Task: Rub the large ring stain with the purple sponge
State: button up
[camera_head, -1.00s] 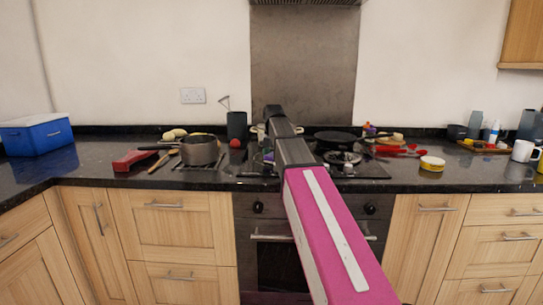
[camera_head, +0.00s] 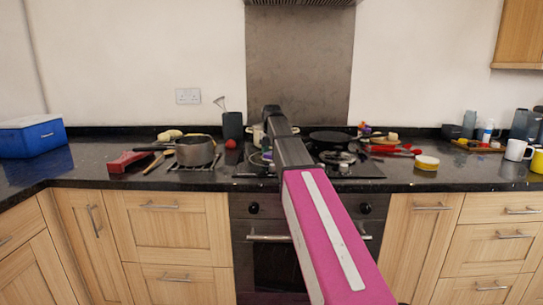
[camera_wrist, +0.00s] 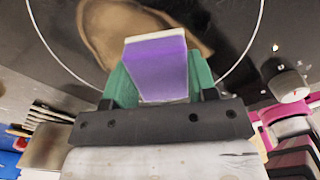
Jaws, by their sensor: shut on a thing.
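The purple sponge (camera_wrist: 157,70), with a pale layer along its edge, is held between the green fingers of my gripper (camera_wrist: 160,82) in the wrist view. My gripper is shut on it. A brown stain (camera_wrist: 100,30) with a curved outline lies on the dark hob surface just beyond the sponge. The sponge hides part of the stain, and I cannot tell whether it touches the surface. A thin pale circle line (camera_wrist: 262,12) surrounds this area.
A saucepan (camera_head: 195,151) and a red thing (camera_head: 128,162) stand left of the hob. A frying pan (camera_head: 330,138) lies at the back right. Red utensils (camera_head: 393,151) and a yellow-sided tub (camera_head: 426,163) are on the right counter. A blue box (camera_head: 32,138) is far left.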

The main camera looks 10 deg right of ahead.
jog(key=shift+w+d+f, duration=0.1)
jog(key=shift+w+d, duration=0.15)
jog(key=shift+w, duration=1.1)
jog(key=shift+w+d+f, duration=0.1)
jog(key=shift+w+d, duration=0.15)
jog(key=shift+w, duration=1.05)
jog(key=shift+w+d+f, duration=0.1)
jog(key=shift+w+d, duration=0.15)
jog(key=shift+w, duration=1.1)
jog(key=shift+s+d, duration=0.2)
jog(key=shift+d, duration=0.75)
jog(key=shift+c, duration=0.3)
jog(key=shift+s+a+r, duration=0.1)
jog(key=shift+s+a, duration=0.15)
jog(key=shift+s, duration=0.8)
jog(key=shift+s+a+r, duration=0.1)
jog(key=shift+s+a, duration=0.1)
jog(key=shift+s, duration=0.85)
jog(key=shift+s+a+f, duration=0.1)
jog(key=shift+s+a, duration=0.1)
jog(key=shift+s, duration=0.8)
jog(key=shift+s+a+f, duration=0.1)
jog(key=shift+s+a, duration=0.1)
jog(key=shift+s, duration=0.75)
jog(key=shift+s+a+r, duration=0.1)
jog(key=shift+s+a, duration=0.1)
jog(key=shift+s, duration=0.8)
jog(key=shift+s+a, duration=0.15)
jog(key=shift+s, duration=0.85)
jog(key=shift+r, duration=3)
